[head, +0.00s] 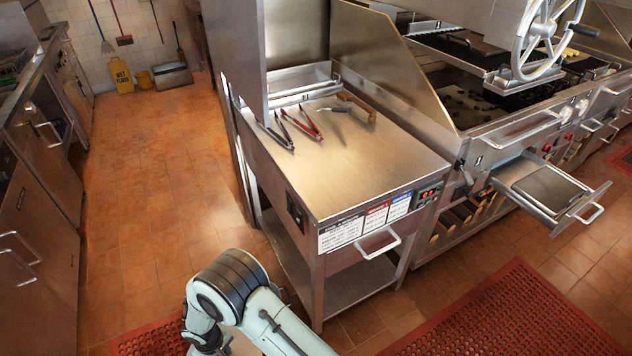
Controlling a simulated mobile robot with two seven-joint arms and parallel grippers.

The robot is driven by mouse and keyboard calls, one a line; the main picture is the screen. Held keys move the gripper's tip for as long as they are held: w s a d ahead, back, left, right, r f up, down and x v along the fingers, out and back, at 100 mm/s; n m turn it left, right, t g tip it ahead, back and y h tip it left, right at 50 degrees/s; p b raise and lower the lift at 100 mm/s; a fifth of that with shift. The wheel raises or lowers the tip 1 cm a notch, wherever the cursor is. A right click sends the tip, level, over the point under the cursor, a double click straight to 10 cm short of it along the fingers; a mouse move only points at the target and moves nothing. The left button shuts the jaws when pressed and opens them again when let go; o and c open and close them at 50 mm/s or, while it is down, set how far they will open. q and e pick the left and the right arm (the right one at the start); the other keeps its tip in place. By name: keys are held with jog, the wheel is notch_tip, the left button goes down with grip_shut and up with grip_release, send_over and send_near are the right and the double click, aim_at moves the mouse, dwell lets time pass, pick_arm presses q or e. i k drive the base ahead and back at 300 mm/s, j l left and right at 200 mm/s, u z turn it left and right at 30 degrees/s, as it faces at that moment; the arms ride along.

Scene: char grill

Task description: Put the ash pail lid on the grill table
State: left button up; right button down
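The stainless table (370,165) beside the grill stands in the middle of the head view, with a mostly bare top. I cannot make out an ash pail or a round lid anywhere. A flat grey panel (548,187) lies in the pulled-out drawer (580,216) at the right; I cannot tell whether it is a lid. One of my arms shows at the bottom, bent in front of the table's near left corner. Its gripper is out of the picture, and my other gripper is not in view.
Red-handled tongs (303,124), dark tongs (278,132) and a wooden-handled tool (357,106) lie at the table's back. The grill (478,92) stands to the right. Red mats (515,312) lie in front. The tiled floor (150,180) at the left is clear.

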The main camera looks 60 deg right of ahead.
aim_at(370, 168)
jog(key=k+l, duration=0.2)
jog(key=l, duration=0.2)
jog(key=k+l, duration=0.25)
jog(key=l, duration=0.2)
jog(key=k+l, duration=0.2)
jog(key=l, duration=0.2)
jog(key=k+l, duration=0.25)
jog(key=l, duration=0.15)
jog(key=k+l, duration=0.2)
jog(key=l, duration=0.2)
jog(key=k+l, duration=0.2)
jog(key=l, duration=0.25)
